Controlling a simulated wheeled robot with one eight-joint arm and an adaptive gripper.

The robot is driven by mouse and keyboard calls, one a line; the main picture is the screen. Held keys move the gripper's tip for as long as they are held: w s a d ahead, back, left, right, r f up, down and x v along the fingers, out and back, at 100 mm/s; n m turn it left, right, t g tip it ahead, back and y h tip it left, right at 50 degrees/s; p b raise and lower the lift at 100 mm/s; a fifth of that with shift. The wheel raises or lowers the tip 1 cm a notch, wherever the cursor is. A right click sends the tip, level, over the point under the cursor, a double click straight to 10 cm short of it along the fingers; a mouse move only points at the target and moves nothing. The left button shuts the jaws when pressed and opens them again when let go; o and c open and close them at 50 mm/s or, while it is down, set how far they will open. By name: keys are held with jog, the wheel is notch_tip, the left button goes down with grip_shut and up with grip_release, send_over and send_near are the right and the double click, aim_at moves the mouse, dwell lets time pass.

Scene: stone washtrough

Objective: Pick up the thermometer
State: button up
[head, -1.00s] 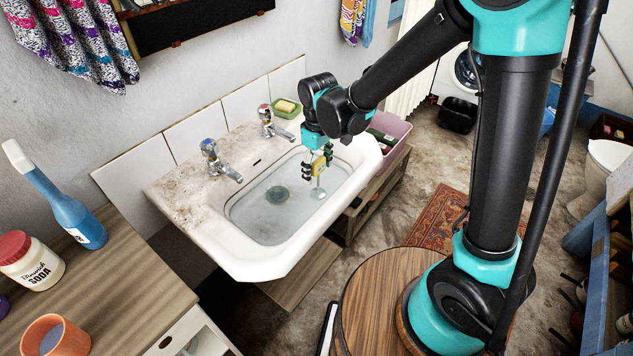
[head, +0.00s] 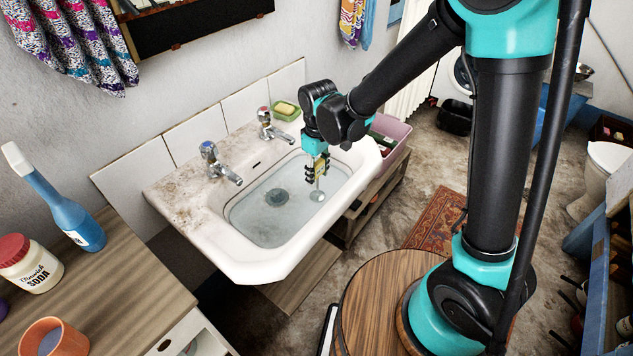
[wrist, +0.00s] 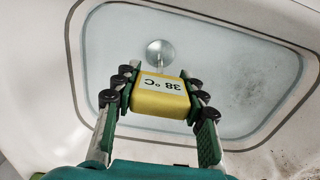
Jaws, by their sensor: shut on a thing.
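The thermometer (wrist: 160,97) shows as a yellow block labelled "38 °C" in the wrist view. My gripper (wrist: 162,84) is shut on it, one finger against each side. In the head view my gripper (head: 317,172) hangs over the right part of the basin, and the yellow of the thermometer (head: 321,162) shows between its fingers. A thin pale stem and a round silvery disc (head: 317,196) show below the block. The disc also shows beyond the block in the wrist view (wrist: 160,53). I cannot tell whether the disc touches the water.
The white washbasin (head: 246,264) holds water and has two taps (head: 217,162) at the back. A green soap dish (head: 286,110) sits at its far corner. A wooden counter (head: 125,280) with bottles and jars stands at left. A pink bin (head: 392,133) is right of the basin.

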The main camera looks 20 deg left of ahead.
jog(key=shift+r, duration=0.1)
notch_tip(320, 180, up, 20)
dwell(0.5)
